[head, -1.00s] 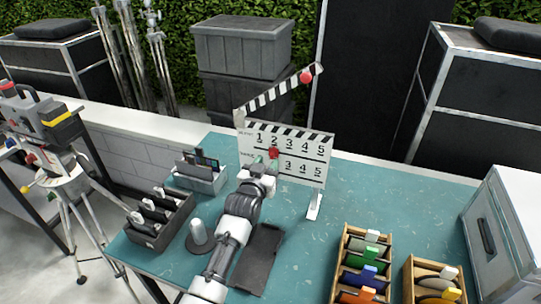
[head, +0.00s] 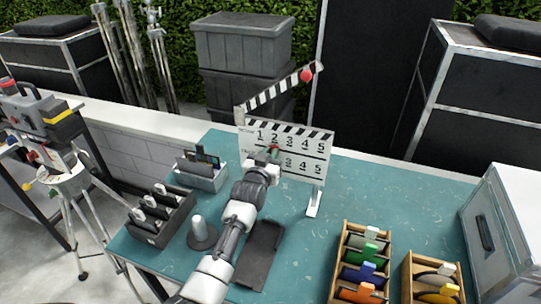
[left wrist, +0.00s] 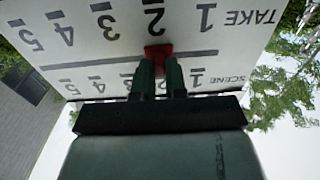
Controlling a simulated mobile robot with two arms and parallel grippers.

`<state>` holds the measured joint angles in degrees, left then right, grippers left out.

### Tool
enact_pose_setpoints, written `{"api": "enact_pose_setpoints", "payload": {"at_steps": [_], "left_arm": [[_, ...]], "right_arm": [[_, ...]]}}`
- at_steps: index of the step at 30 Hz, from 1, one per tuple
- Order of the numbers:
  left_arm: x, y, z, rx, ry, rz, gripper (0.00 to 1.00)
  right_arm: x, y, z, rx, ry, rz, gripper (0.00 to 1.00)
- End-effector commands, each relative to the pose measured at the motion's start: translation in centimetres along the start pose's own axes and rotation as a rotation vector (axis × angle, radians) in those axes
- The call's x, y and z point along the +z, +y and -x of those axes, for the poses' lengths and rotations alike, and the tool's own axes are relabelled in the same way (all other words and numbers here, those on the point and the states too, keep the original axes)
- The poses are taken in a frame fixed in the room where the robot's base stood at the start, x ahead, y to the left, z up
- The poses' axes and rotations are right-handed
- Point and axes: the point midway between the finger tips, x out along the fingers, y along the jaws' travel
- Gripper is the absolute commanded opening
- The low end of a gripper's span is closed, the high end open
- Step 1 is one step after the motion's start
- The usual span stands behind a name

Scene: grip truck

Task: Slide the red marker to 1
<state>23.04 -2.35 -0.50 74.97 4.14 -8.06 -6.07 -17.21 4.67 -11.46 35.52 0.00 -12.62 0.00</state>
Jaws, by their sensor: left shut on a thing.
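The red marker (left wrist: 158,52) sits on the black line below the SCENE numbers of the white clapperboard (head: 311,172). It is roughly level with the 2. The board appears upside down in the left wrist view (left wrist: 120,38), where the SCENE 1 (left wrist: 197,75) is to the right of the marker. My left gripper (left wrist: 159,62) has its two dark green fingers shut on the red marker. In the head view, my left gripper (head: 274,155) is against the board's front, and its wrist covers part of the lower row. The SCENE 2 is hidden by the fingers in the wrist view.
A dark flat slab (head: 259,254) and a round-based grey post (head: 201,235) lie near my left arm. Dark holders (head: 147,233) stand at left, wooden trays (head: 335,272) at right front. The teal table is clear right of the board.

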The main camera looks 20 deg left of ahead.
Motion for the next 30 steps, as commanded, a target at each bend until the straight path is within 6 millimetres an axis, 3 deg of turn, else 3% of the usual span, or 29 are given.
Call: {"api": "enact_pose_setpoints", "payload": {"at_steps": [7, 16, 26, 27, 30], "left_arm": [[0.1, -0.5, 0.0, -0.001, 0.0, -0.003, 0.0], [0.1, -4.7, 0.0, -0.001, 0.0, -0.005, 0.0], [0.0, -5.1, 0.0, -0.003, 0.0, -0.002, 0.0], [-0.1, -5.1, 0.0, -0.003, 0.0, -0.002, 0.17], [-0.1, -5.1, 0.0, -0.002, 0.0, -0.002, 0.32]], "right_arm": [[-0.1, -0.3, -0.1, -0.003, 0.002, -0.002, 0.43], [-0.1, -0.3, -0.7, -0.004, 0.002, -0.002, 0.43], [-0.1, -0.2, -0.7, -0.002, 0.002, -0.001, 0.43], [-0.1, -0.1, -0.7, -0.001, 0.002, -0.001, 0.43], [0.0, 0.0, -0.7, 0.0, 0.001, 0.0, 0.43]]}}
